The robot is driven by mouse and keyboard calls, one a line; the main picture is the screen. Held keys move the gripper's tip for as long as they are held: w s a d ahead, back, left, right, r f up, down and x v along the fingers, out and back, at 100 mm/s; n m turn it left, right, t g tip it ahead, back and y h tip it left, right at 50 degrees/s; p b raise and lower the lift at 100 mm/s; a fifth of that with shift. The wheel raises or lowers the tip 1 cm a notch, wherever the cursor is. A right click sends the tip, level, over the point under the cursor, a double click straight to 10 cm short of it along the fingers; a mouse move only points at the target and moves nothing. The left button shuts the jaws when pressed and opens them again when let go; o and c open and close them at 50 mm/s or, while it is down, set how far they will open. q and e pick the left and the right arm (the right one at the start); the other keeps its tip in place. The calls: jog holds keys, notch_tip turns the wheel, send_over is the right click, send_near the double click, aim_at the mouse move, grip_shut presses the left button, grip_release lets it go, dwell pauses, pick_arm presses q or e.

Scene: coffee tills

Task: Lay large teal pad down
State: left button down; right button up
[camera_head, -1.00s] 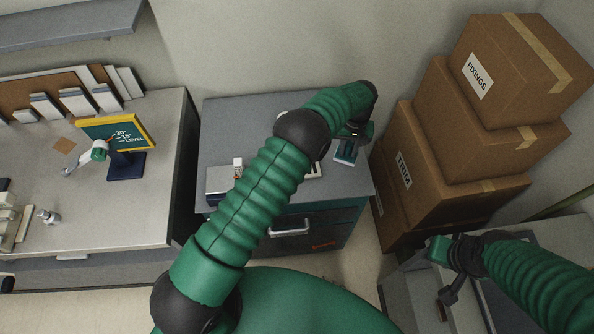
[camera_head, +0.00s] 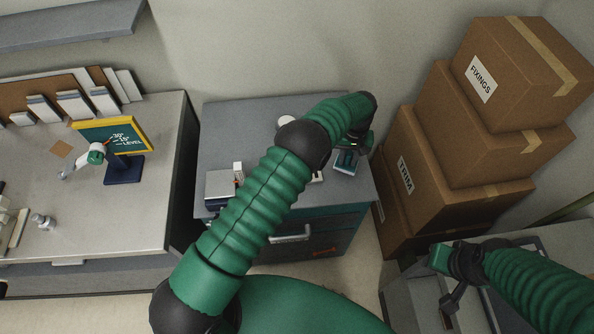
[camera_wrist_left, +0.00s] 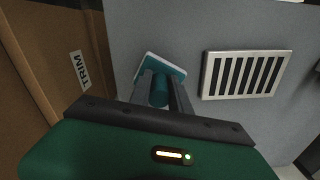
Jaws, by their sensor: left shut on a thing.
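The large teal pad (camera_head: 346,162) is a flat teal block with a pale edge, near the right edge of the grey cabinet top. In the left wrist view the teal pad (camera_wrist_left: 178,69) has a round teal grip standing between my fingers. My left gripper (camera_wrist_left: 160,88) is shut on that grip. In the head view my left gripper (camera_head: 350,152) is partly hidden by its own wrist. I cannot tell whether the pad touches the surface. My right gripper (camera_head: 446,301) is at the lower right, far from the pad; its fingers are unclear.
A slotted metal plate (camera_wrist_left: 246,75) lies beside the pad on the cabinet top (camera_head: 240,125). Stacked cardboard boxes (camera_head: 440,150) stand close on the right. A light block (camera_head: 219,185) sits at the cabinet's front left. The cabinet's back left is bare. A workbench (camera_head: 130,215) stands left.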

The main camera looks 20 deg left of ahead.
pick_arm(q)
jog(key=shift+d+f+b, duration=0.15)
jog(key=shift+f+b, duration=0.3)
jog(key=shift+f, duration=0.25)
jog(key=shift+f+b, duration=0.35)
jog(key=shift+f, duration=0.15)
jog(key=c, duration=1.1)
grip_release()
notch_tip(320, 180, up, 17)
jog(key=shift+w+f+b, duration=0.1)
jog(key=shift+b, duration=0.45)
